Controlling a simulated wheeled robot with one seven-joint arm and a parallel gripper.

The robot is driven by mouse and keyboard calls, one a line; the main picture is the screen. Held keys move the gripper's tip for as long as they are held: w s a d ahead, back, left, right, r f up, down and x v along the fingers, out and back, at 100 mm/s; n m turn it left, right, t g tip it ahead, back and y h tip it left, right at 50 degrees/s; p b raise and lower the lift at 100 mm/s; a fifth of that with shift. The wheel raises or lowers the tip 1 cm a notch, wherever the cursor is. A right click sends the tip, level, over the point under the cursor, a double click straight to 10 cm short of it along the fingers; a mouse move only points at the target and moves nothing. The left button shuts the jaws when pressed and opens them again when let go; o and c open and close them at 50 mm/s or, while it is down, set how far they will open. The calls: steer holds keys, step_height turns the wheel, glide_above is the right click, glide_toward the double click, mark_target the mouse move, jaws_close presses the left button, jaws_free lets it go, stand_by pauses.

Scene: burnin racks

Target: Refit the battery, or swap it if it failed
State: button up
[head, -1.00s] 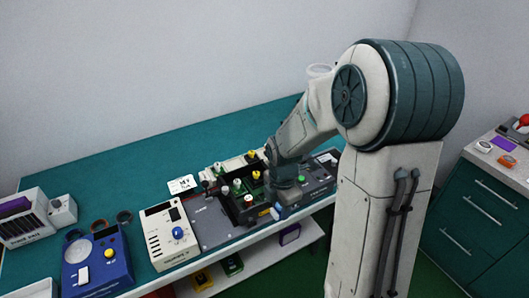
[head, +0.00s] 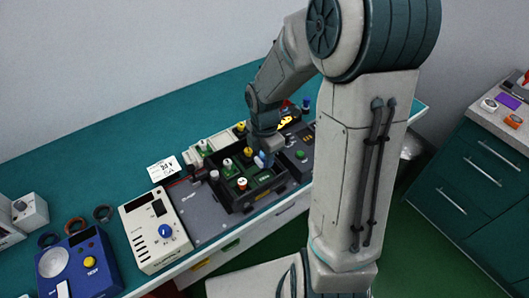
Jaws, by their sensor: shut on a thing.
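My gripper (head: 264,158) points down over the right part of an open black tray (head: 238,207) on the bench. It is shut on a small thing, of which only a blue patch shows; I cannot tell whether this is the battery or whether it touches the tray. In the tray are green boards with yellow-topped and white-topped posts, among them a white-topped one (head: 242,183). A cream meter box (head: 153,230) with a blue knob stands to the left. A blue tester (head: 82,262) with a yellow button and a round pale dish stands at the far left.
Dark and brown rings (head: 76,226) lie behind the tester. A drawer cabinet (head: 480,165) is at the right. The back of the teal bench is clear.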

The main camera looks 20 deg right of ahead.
steer(key=b, duration=0.4)
glide_above(265, 178)
step_height(265, 178, down, 5)
steer(key=shift+w+r, duration=0.1)
steer(key=shift+w, duration=0.05)
steer(key=shift+f+b, duration=0.5)
steer(key=shift+f, duration=0.4)
steer(key=shift+p, duration=0.35)
steer(key=shift+f, duration=0.5)
stand_by(1.5)
steer(key=o, duration=1.1)
steer(key=shift+f, duration=0.1)
